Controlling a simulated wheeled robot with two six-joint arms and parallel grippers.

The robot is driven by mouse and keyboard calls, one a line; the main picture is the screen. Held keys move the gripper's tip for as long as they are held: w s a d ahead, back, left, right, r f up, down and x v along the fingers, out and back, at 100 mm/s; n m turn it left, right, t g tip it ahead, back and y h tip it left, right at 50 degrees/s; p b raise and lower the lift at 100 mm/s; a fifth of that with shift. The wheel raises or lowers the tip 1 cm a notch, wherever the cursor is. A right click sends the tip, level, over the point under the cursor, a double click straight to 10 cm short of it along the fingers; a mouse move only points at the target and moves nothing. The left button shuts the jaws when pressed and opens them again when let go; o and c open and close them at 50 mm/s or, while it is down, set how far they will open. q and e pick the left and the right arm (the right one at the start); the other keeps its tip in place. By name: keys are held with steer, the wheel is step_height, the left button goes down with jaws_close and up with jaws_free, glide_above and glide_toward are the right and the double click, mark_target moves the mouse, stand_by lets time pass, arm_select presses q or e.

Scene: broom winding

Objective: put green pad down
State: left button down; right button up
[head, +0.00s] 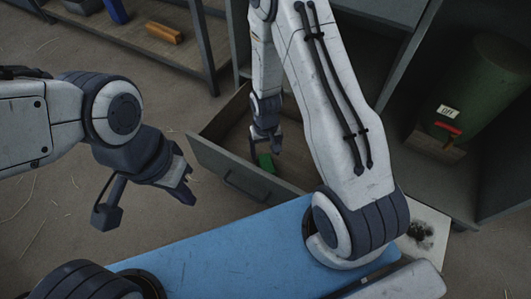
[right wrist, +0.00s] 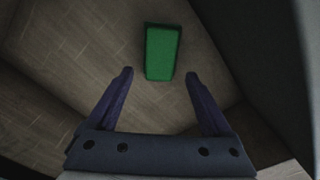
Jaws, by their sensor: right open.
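The green pad (head: 265,162) lies inside an open grey drawer (head: 232,172), on the drawer's bottom. In the right wrist view the green pad (right wrist: 162,50) is a plain green block, with its near end at the gap between the fingertips. My right gripper (head: 266,143) reaches down into the drawer over the pad. In its wrist view the right gripper (right wrist: 160,76) is open, with nothing clamped between its fingers. My left gripper (head: 187,186) is out to the left of the drawer, above the floor; its jaw opening is unclear.
Drawer walls stand close around my right gripper. A shelf with an orange block (head: 164,33) and a blue item (head: 116,10) is at the back left. A dark green bin (head: 485,85) with a red part (head: 448,128) stands at right. The floor at left is mostly clear.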

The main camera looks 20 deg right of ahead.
mark_target(265, 161)
steer(key=s+a+r+n+p, duration=0.1)
steer(key=a+r, duration=0.2)
steer(key=r, duration=0.5)
steer(key=s+a+r+n+p, duration=0.1)
steer(key=a+r+p, duration=0.15)
steer(key=r, duration=0.45)
arm_select(q)
step_height(265, 161, up, 4)
steer(key=shift+r+b, duration=0.1)
steer(key=shift+b, duration=0.2)
arm_select(e)
steer(key=s+a+r+n, duration=0.3)
steer(key=s+r, duration=0.5)
steer(key=s+a+r+n+y, duration=0.1)
steer(key=s+a+r+n, duration=0.2)
steer(key=s+r, duration=0.4)
steer(key=shift+s+a+r+n, duration=0.4)
steer(key=shift+s+a, duration=0.2)
steer(key=shift+s, duration=0.55)
